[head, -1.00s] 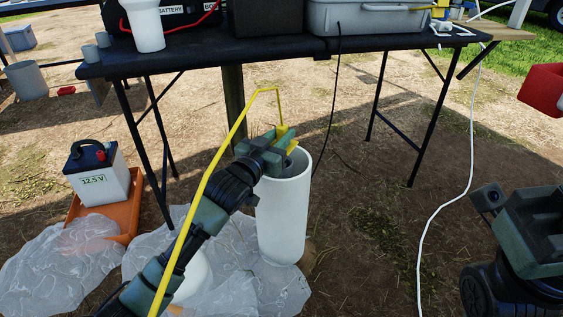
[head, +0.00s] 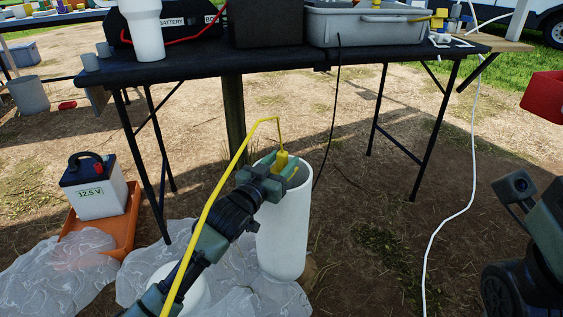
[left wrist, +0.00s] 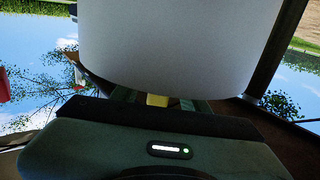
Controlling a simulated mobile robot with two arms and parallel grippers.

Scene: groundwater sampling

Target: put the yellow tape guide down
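The yellow tape guide (head: 281,160) sits at the mouth of the white standpipe (head: 283,232), with yellow tape (head: 222,190) arching from its top and running down along my left arm. My left gripper (head: 279,172) is at the pipe's rim with its fingers on either side of the guide. In the left wrist view a yellow block (left wrist: 157,100) shows between the fingers, close against both, and the pipe's white wall (left wrist: 180,45) fills the upper middle. Whether the guide rests on the rim is hidden. My right arm shows at the right edge; its fingers are not visible.
A black folding table (head: 280,62) stands behind the pipe, holding a grey case (head: 365,28). A battery (head: 97,187) sits in an orange tray (head: 125,222) at left. Clear plastic sheeting (head: 60,265) lies on the ground. A white hose (head: 440,226) runs at right.

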